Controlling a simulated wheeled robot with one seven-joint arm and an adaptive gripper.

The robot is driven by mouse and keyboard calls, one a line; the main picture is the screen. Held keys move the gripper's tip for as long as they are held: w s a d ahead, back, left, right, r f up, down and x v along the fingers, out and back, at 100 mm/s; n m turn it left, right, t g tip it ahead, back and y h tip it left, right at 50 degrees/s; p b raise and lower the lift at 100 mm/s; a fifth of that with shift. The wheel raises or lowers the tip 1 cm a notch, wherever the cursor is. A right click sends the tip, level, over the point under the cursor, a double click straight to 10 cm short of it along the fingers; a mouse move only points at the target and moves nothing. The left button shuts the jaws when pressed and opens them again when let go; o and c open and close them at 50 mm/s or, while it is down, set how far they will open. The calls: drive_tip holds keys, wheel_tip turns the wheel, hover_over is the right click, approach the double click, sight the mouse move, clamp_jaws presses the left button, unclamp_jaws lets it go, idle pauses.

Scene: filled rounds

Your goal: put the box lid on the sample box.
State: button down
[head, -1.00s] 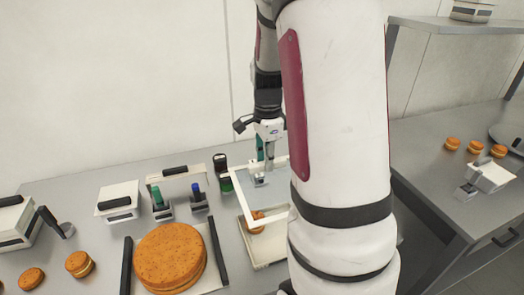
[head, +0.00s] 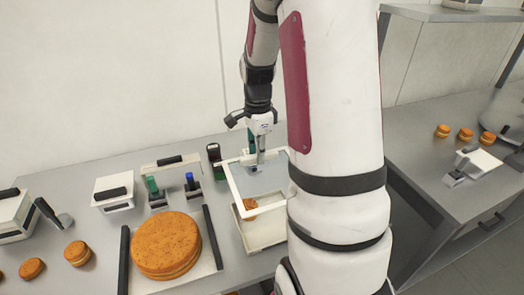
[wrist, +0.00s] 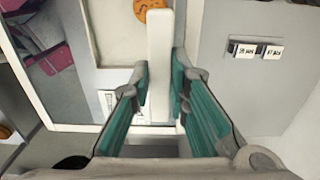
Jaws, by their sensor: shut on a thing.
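My gripper (head: 258,160) is shut on the upright white handle (wrist: 160,60) of the box lid, its green-lined fingers on both sides of it. The box lid (head: 232,187) is a clear pane in a white frame; its frame also shows in the wrist view (wrist: 25,80). In the head view the lid appears above the sample box (head: 265,232), a white open box, and overlaps its top. Whether they touch I cannot tell. An orange-brown round (head: 250,203) shows inside the box. My arm hides the right side of lid and box.
A large round cake (head: 166,245) on a board with dark side bars lies left of the box. Green- and blue-topped stamps (head: 191,182), a dark-lidded jar (head: 214,158) and a white box with a black handle (head: 114,192) stand behind. Small date cards (wrist: 257,50) lie nearby.

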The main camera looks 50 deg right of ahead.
drive_tip(key=shift+w+f+b, duration=0.1)
drive_tip(key=shift+f+b, duration=0.35)
drive_tip(key=shift+f, duration=1.25)
drive_tip(key=shift+f+b, duration=1.8)
drive_tip(key=shift+f, duration=3.25)
drive_tip(key=shift+f, duration=0.2)
drive_tip(key=c, duration=1)
unclamp_jaws()
drive_tip(key=shift+o, duration=0.2)
drive_tip(key=shift+r+p, duration=1.2)
drive_tip(key=shift+r, duration=2.3)
